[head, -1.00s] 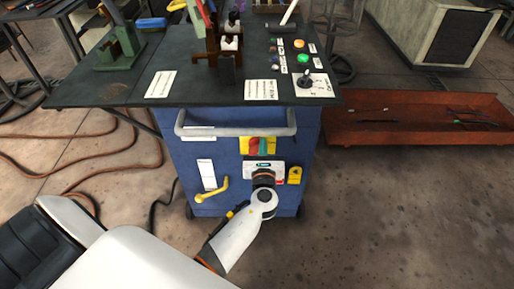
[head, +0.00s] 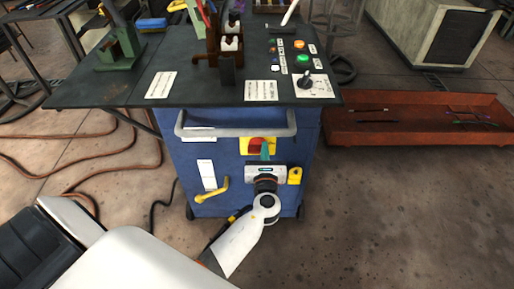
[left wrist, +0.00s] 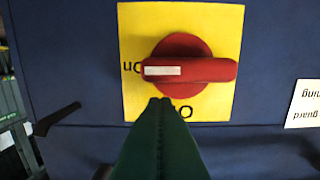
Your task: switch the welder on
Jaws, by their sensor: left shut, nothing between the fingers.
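The rotary switch is a red knob (left wrist: 188,68) on a yellow plate (left wrist: 225,30), seen close in the left wrist view. Its handle lies level there, and the white mark is at its left end beside the "On" lettering, which appears upside down. An "O" shows below the knob, partly covered by my fingers. In the head view the yellow plate (head: 245,144) is on the blue cabinet front. My left gripper (head: 265,150) is shut and empty, its green fingertips (left wrist: 160,102) at the knob's lower edge in the wrist view; contact cannot be told. My right gripper is not in view.
A grey handrail (head: 235,132) crosses the cabinet above the switch. The dark bench top (head: 210,92) carries buttons and a dial (head: 308,80). A rust-red tray (head: 400,132) lies at right.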

